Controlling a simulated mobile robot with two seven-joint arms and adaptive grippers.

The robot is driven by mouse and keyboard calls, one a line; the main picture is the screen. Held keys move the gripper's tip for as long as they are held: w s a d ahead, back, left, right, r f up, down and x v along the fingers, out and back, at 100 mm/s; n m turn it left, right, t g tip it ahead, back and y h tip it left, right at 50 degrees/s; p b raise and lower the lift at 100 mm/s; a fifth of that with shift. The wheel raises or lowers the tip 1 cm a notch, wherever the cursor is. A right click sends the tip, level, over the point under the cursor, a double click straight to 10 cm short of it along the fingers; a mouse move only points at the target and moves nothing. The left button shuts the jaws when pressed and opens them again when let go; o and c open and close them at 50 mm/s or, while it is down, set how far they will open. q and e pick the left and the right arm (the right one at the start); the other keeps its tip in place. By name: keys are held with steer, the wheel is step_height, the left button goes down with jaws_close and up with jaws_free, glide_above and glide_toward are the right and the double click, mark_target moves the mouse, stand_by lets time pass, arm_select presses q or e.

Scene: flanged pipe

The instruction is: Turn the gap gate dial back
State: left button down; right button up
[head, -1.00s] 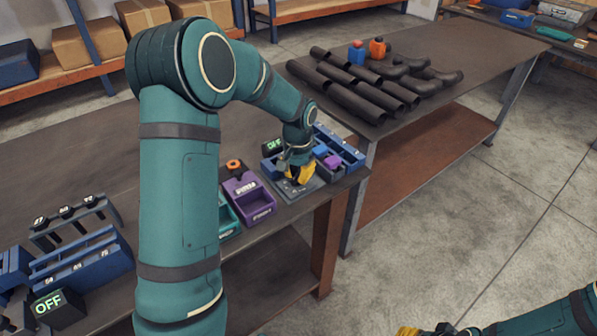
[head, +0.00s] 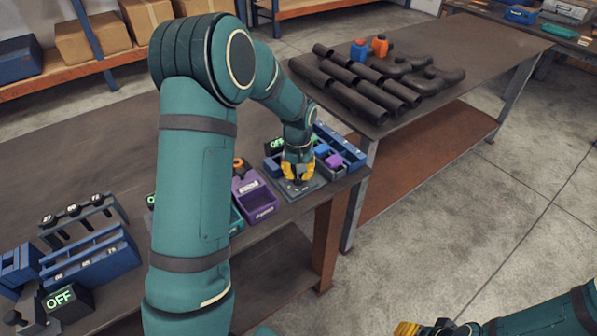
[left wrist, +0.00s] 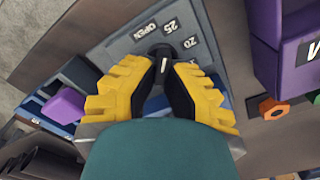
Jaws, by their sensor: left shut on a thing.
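The gap gate dial (left wrist: 161,50) is a small black knob with a white pointer line, in the left wrist view. It sits on a grey plate (left wrist: 205,40) marked OPEN, 20 and 25. My left gripper (left wrist: 163,66) has its yellow-and-black fingers shut on the knob. In the head view the same plate (head: 310,186) lies near the right end of the bench, and the left gripper (head: 298,175) points down onto it, hiding the knob. My right gripper (head: 407,328) is partly in view at the bottom, away from the bench; its finger opening is unclear.
Blue bins (head: 338,150) with a purple block stand behind the plate. A purple bin (head: 254,198) is to its left, with an orange hex piece (left wrist: 270,107) near it. A dark OFF display (head: 66,302) stands at front left. Pipes (head: 355,98) lie on another table.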

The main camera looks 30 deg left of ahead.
arm_select(q)
steer(key=shift+f, duration=0.1)
steer(key=c, duration=1)
jaws_free()
step_height(320, 180, up, 12)
steer(key=shift+r, duration=0.1)
